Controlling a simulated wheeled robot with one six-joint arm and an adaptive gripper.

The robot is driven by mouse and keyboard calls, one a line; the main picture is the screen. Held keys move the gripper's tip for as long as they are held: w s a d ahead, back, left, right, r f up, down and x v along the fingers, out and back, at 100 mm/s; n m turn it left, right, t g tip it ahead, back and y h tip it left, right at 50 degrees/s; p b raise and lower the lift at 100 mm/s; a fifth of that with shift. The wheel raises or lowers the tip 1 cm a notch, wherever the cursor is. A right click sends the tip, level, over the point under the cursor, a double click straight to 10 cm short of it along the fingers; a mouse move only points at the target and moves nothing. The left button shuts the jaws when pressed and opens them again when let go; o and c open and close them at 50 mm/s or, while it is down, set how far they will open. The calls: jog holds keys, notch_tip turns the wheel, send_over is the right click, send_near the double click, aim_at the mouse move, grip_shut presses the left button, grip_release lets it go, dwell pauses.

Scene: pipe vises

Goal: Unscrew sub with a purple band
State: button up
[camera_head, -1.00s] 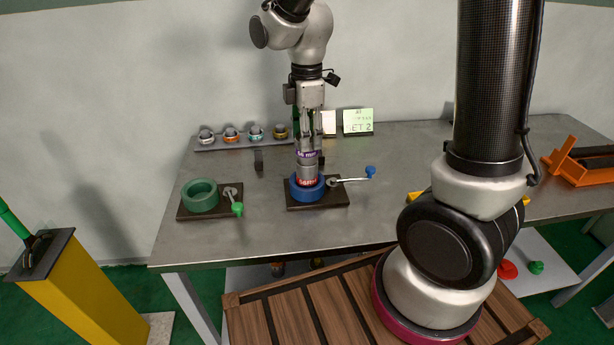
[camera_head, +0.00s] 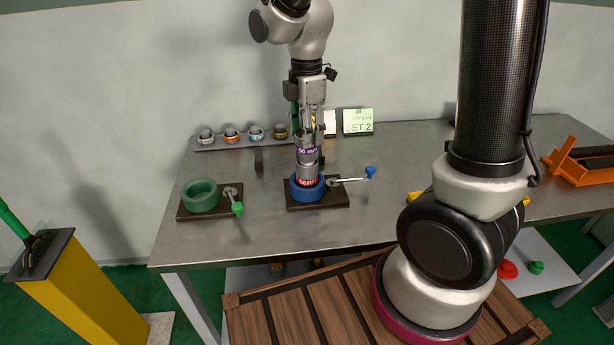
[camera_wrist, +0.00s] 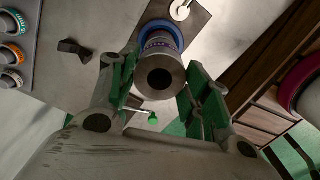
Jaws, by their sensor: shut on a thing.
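The sub with a purple band (camera_head: 307,152) stands upright on top of a red-banded piece (camera_head: 306,180). That stack is seated in the blue vise (camera_head: 297,192) on the table. In the wrist view the sub's open grey end (camera_wrist: 161,78) faces the camera, with its purple band and the blue ring behind it. My gripper (camera_head: 309,132) is above the vise, pointing down, shut on the upper end of the purple-banded sub. In the wrist view its green-padded fingers (camera_wrist: 158,82) flank the sub. The exact contact is partly hidden.
A green vise (camera_head: 201,197) stands empty at left with a green-knobbed lever. The blue vise's lever (camera_head: 369,172) sticks out right. A rack of several banded rings (camera_head: 240,143) and cards (camera_head: 357,122) are at the back. An orange stand (camera_head: 575,160) is at right.

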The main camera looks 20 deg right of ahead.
jog(key=shift+r, duration=0.25)
jog(key=shift+r, duration=1.9)
